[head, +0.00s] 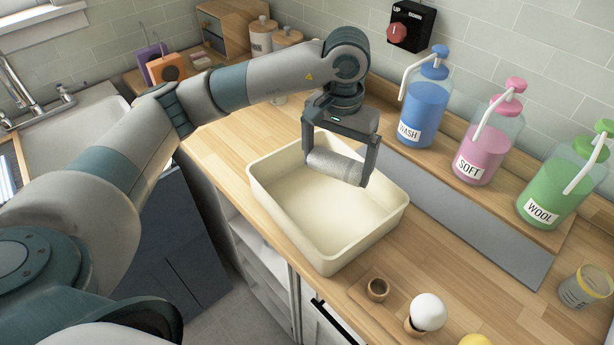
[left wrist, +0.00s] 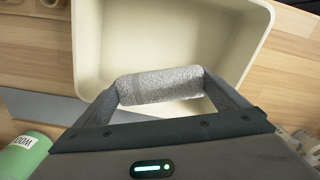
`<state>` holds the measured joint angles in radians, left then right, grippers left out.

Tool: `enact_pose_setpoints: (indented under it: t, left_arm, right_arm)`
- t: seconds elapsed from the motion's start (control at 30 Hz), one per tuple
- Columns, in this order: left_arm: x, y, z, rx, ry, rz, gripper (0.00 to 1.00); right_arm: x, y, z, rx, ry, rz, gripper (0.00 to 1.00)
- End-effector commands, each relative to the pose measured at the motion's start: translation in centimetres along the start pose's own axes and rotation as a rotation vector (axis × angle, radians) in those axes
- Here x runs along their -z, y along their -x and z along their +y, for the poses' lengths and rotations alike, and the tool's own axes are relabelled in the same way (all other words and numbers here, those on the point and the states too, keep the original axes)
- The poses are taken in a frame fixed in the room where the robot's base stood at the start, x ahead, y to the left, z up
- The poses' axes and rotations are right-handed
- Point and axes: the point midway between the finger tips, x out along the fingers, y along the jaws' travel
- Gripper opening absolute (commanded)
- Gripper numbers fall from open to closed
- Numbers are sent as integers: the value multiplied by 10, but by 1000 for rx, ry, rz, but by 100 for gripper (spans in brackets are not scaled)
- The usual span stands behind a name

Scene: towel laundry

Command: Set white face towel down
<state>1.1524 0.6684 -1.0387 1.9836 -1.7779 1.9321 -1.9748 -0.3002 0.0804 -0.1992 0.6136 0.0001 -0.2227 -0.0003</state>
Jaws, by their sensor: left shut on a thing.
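A rolled towel (head: 337,166), pale grey-white, is held between the two fingers of my left gripper (head: 338,165). The gripper is shut on it across the roll's two ends. The left wrist view shows the same towel (left wrist: 160,86) lying crosswise between the fingers. The towel is over the cream basin (head: 290,238), near its back right side, and seems to be above the basin floor. The basin (left wrist: 250,55) holds nothing else that I can see. My right gripper is not in view.
Blue WASH (head: 424,110), pink SOFT (head: 487,150) and green WOOL (head: 553,187) pump bottles stand on a wooden shelf behind the basin. Small wooden cups and a white ball (head: 428,311) are in front right. A sink (head: 75,125) is at left.

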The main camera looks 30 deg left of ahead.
Motion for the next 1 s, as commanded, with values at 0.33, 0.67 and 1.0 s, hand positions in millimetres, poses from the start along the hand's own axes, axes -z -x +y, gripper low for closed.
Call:
enact_pose_setpoints:
  t: [0.33,0.67,1.0]
  left_arm:
    - [-11,-33,-59,1,2,-3,72]
    - [-11,-41,-67,0,-1,0,72]
    - [-12,-53,-66,0,0,-4,72]
  right_arm:
    - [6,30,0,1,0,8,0]
    - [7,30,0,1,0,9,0]
    - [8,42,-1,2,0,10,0]
